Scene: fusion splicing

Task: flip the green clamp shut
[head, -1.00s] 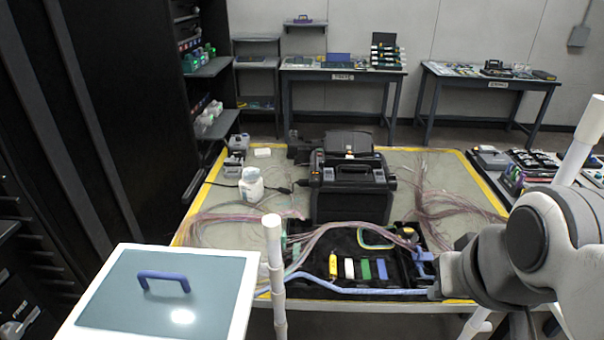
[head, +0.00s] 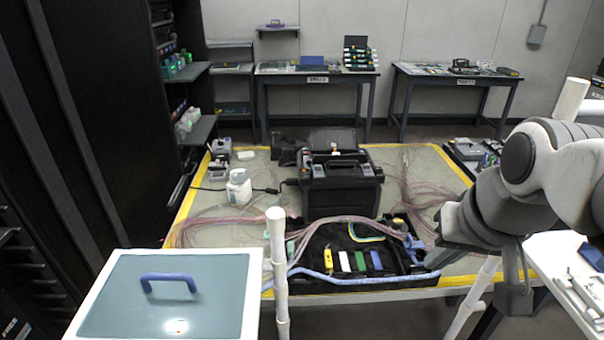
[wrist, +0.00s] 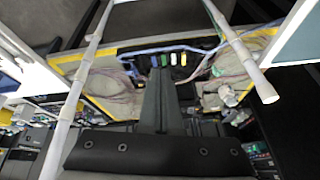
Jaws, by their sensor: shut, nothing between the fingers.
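A small green clamp (head: 291,248) shows at the left edge of the black work tray (head: 312,273), partly behind the fibre bundle and small in the picture. Whether its lid is up cannot be told. In the wrist view the tray (wrist: 130,67) appears upside down. In the wrist view my gripper's long grey fingers (wrist: 158,75) are together and hold nothing.
Yellow, white, green and blue pieces (head: 376,260) stand in the tray. A blue cable (head: 340,281) runs along its front. Pink fibres (head: 225,228) spread over the table. The black splicer (head: 341,190) stands behind the tray, a white bottle (head: 239,188) to its left.

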